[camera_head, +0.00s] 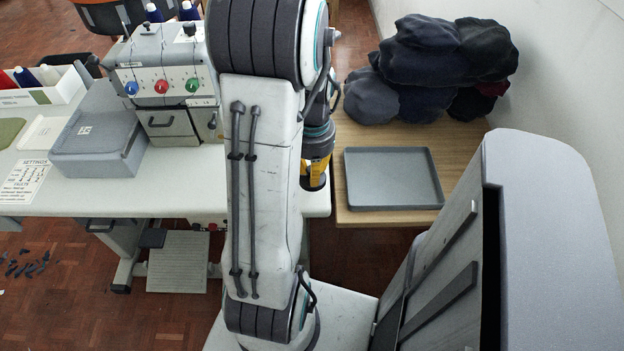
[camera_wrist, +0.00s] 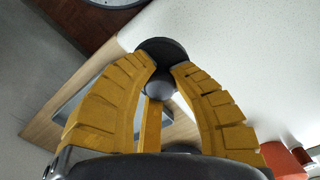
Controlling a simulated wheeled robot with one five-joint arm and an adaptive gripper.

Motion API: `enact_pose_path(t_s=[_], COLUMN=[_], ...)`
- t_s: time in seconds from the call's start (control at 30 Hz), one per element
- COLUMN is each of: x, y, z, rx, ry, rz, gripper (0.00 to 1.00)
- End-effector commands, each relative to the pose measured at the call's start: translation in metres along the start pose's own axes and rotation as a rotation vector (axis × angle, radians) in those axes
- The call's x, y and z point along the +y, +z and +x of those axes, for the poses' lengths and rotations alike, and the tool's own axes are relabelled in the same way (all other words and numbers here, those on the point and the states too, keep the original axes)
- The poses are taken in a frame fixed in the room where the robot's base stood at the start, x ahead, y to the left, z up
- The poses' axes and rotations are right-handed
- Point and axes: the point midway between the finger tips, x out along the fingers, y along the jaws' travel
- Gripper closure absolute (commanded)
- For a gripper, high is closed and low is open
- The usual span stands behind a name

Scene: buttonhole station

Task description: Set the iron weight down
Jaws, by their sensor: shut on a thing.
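My gripper (camera_wrist: 165,68) shows yellow ribbed fingers in the wrist view, shut on the iron weight (camera_wrist: 160,48). The weight appears as a dark round body with a greyer rounded knob between the fingers. In the head view only part of the yellow gripper (camera_head: 316,172) shows behind my arm, near the right end of the white table and the left edge of the wooden table. The weight is hidden there. In the wrist view the weight appears over the edge of the white table; I cannot tell whether it touches anything.
An empty grey tray (camera_head: 348,200) lies on the wooden table (camera_head: 460,150), with dark caps (camera_head: 440,60) piled behind it. The white table (camera_head: 180,190) holds a buttonhole machine (camera_head: 165,70), a grey box (camera_head: 98,150) and a settings card (camera_head: 22,182). Its right front is clear.

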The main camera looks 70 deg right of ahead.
Motion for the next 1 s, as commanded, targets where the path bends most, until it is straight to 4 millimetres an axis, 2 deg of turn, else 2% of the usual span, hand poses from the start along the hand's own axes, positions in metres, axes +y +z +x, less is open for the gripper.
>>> enact_pose_path(t_s=[0.27, 0.6, 1.0], x=[-0.004, -0.004, -0.004], y=[-0.009, -0.008, -0.009], z=[0.008, 0.043, 0.046], rx=[0.001, -0.001, 0.001], ry=[0.000, 0.000, 0.000], rz=[0.001, 0.001, 0.001], gripper=[1.00, 1.00, 1.00])
